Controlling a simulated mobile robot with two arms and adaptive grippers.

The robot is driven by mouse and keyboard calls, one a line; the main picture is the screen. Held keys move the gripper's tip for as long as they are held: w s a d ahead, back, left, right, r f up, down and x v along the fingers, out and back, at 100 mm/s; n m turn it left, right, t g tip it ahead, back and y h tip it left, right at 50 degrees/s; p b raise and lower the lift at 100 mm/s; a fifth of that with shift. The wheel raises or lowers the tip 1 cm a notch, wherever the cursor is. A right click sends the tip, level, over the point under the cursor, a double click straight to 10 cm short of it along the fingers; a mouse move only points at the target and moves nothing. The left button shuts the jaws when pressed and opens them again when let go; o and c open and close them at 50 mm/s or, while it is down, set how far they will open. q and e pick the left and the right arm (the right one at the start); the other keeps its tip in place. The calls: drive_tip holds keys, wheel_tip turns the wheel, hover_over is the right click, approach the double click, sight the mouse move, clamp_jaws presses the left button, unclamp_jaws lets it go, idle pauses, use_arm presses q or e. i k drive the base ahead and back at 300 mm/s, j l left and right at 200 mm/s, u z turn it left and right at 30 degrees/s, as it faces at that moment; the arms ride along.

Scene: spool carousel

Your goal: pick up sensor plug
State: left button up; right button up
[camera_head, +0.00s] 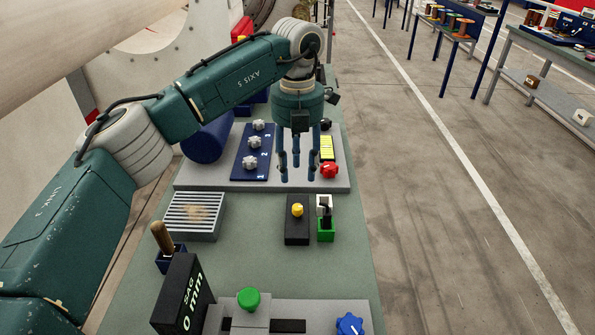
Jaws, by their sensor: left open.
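A small white and black piece (324,207), which looks like the sensor plug, stands upright in a green holder (326,236) on the bench. I cannot tell for certain that it is the plug. Next to it on the left is a black block with a yellow knob (297,210). My left gripper (298,174) points down with its dark blue fingers apart and nothing between them. It appears above the grey panel, farther back than the green holder. My right gripper is not in view.
The grey panel (220,180) carries white knobs, a red knob (329,170) and a yellow block. A slatted metal box (195,215), a wooden-handled tool (162,237) and a "SAG 0 mm" display (184,297) stand left. The bench (255,265) is clear around the holder's front.

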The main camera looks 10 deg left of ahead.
sight(326, 222)
drive_tip(key=k+l, duration=0.15)
drive_tip(key=l, duration=0.25)
drive_tip(key=k+l, duration=0.2)
drive_tip(key=l, duration=0.15)
drive_tip(key=k+l, duration=0.15)
drive_tip(key=l, duration=0.25)
drive_tip(key=k+l, duration=0.15)
drive_tip(key=l, duration=0.2)
drive_tip(key=k+l, duration=0.15)
drive_tip(key=l, duration=0.25)
